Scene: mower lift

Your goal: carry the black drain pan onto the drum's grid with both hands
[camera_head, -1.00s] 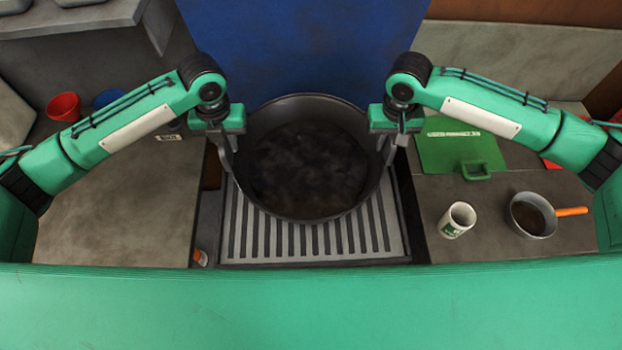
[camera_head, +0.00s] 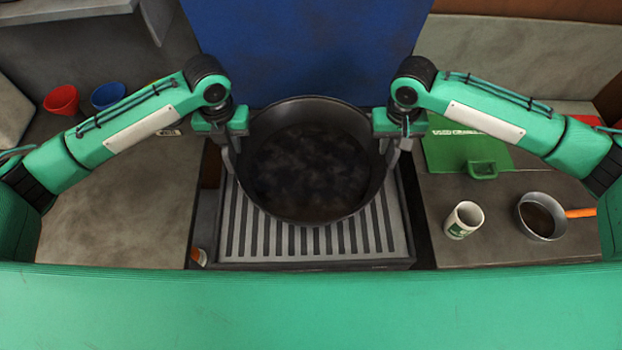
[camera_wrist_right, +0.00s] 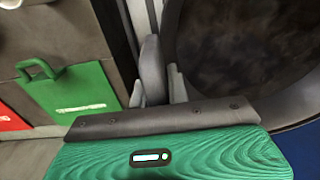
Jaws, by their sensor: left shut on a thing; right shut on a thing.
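The black drain pan (camera_head: 310,170) is round and deep, with dark liquid or grime inside. It appears level over the drum's slatted grid (camera_head: 300,238), covering the grid's far part; I cannot tell whether it touches. My left gripper (camera_head: 234,160) is shut on the pan's left rim. My right gripper (camera_head: 389,158) is shut on its right rim. In the right wrist view the pan (camera_wrist_right: 235,45) fills the upper right, with the gripper's fingers (camera_wrist_right: 165,80) at its rim.
A red cup (camera_head: 62,100) and blue cup (camera_head: 108,95) are at far left. The left bench (camera_head: 120,225) is mostly bare. A blue panel (camera_head: 305,45) rises behind.

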